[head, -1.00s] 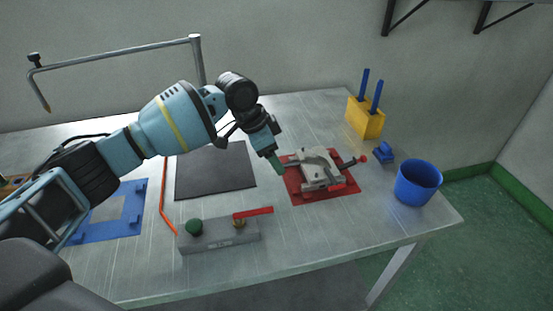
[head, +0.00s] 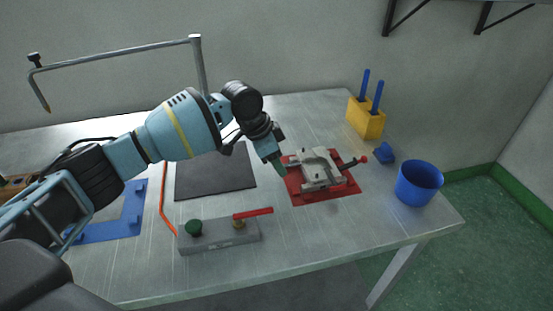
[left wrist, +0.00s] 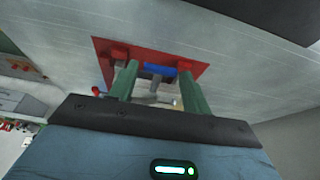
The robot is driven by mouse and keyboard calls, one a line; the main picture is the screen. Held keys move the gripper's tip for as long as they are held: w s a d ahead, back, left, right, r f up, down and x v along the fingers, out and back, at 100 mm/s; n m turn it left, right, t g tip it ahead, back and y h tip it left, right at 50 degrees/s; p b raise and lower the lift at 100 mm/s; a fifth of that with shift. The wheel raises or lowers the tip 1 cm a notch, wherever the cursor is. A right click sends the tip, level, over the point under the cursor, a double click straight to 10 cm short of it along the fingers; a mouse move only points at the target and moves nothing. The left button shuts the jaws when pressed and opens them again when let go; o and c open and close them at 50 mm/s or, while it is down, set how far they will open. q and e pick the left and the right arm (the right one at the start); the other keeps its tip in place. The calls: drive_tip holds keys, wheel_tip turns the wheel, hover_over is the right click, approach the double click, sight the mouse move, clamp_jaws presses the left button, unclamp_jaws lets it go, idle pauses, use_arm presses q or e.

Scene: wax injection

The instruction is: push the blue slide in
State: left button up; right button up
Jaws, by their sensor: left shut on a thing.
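The blue slide (left wrist: 160,70) shows in the left wrist view as a short blue bar against a grey mould, between my two green fingers. The mould (head: 318,168) is a pale grey block on a red plate (head: 312,200), with a red-knobbed rod at its right. My left gripper (head: 281,167) is at the mould's left side, fingers pointing down and to the right. In the left wrist view, my left gripper (left wrist: 158,78) has a finger on each side of the slide and is shut on it. In the head view the slide is hidden. My right gripper is not in view.
A grey box (head: 215,240) with a green button and red lever stands in front. A dark mat (head: 215,178) lies left of the mould. A blue cup (head: 419,184), a small blue part (head: 385,152) and a yellow holder (head: 366,118) stand to the right.

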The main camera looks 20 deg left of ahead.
use_arm(q)
drive_tip(key=shift+w+d+r, duration=0.1)
drive_tip(key=shift+w+d, duration=0.3)
drive_tip(key=shift+d, duration=0.25)
drive_tip(key=shift+w+d, duration=0.35)
drive_tip(key=shift+d, duration=0.1)
drive_tip(key=o, duration=1.4)
drive_tip(key=p+v, duration=0.1)
drive_tip(key=v, duration=0.6)
drive_tip(key=shift+s+a+r, duration=0.1)
drive_tip(key=shift+r, duration=0.25)
